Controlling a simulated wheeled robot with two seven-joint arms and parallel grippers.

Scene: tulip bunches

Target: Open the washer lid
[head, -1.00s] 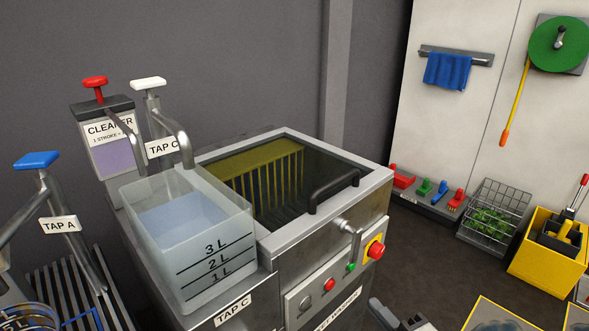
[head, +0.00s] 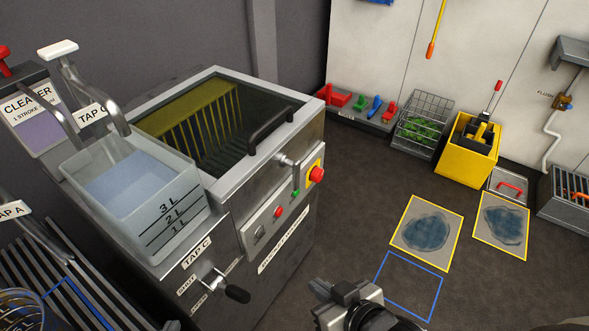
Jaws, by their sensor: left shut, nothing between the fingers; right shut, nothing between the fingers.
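The washer (head: 310,145) stands at centre left, a steel box. Its lid, a dark see-through pane (head: 205,135) in a pale frame, lies flat and closed over the top, with a yellow slatted rack visible beneath. A black bar handle (head: 271,130) is on the lid's right side. A metal lever (head: 293,167) sticks out of the front just below the rim. My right gripper (head: 334,290) is at the bottom centre, shut and empty, well below and apart from the lid. A dark piece at the bottom edge may be my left gripper (head: 172,325), too cut off to judge.
A clear measuring tank (head: 180,210) of liquid stands beside the lid's left front, close under the tap C spout (head: 110,110). Open floor (head: 365,185) lies to the right, with marked squares and a yellow bucket (head: 465,150).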

